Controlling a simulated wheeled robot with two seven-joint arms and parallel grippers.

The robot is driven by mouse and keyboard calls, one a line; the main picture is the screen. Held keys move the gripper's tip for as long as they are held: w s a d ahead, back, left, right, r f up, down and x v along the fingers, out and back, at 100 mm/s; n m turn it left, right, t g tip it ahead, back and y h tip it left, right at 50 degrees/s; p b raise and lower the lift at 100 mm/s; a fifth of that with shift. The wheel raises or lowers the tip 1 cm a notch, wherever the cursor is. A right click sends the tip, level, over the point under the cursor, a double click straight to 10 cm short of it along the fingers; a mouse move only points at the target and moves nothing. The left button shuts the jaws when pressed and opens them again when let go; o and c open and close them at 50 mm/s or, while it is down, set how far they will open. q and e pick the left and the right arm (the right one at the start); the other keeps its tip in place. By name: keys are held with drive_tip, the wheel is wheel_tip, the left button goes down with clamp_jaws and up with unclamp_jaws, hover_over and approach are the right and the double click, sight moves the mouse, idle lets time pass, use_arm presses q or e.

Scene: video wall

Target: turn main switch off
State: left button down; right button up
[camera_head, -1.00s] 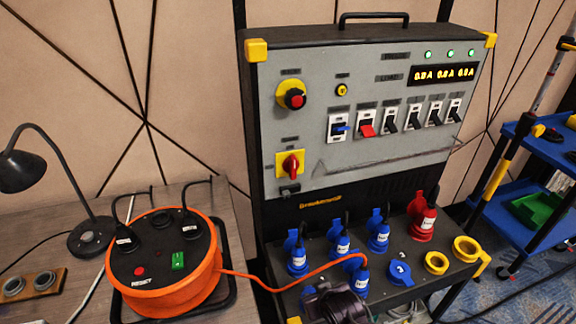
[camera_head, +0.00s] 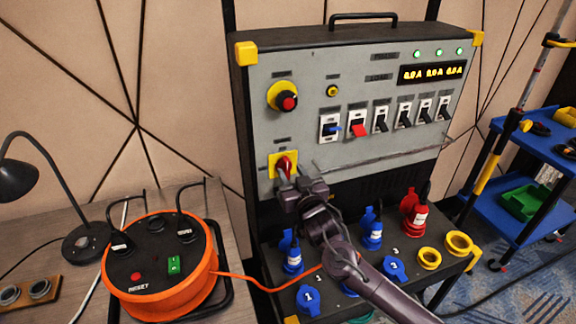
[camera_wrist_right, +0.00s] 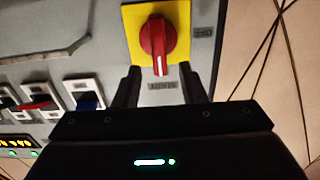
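The main switch is a red rotary knob (camera_head: 285,165) on a yellow plate (camera_head: 274,160), low on the left of the grey power panel (camera_head: 345,155). My right gripper (camera_head: 297,184) is just in front of and below it and hides its lower part. In the right wrist view the red knob (camera_wrist_right: 157,42) shows with its white mark toward the fingers. My right gripper's two dark fingers (camera_wrist_right: 160,78) are apart, one on each side of the knob's end, with nothing between them gripped. Whether they touch the plate I cannot tell. My left gripper is not in view.
Several breakers (camera_head: 382,118) line the panel to the right, and a red-and-yellow emergency button (camera_head: 288,101) sits above. Blue and red sockets (camera_head: 414,213) stand on the lower shelf. An orange cable reel (camera_head: 160,280) is on the table at left, its cord running to the panel.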

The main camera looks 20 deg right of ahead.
sight(287, 166)
drive_tip(key=shift+w, duration=1.65)
clamp_jaws()
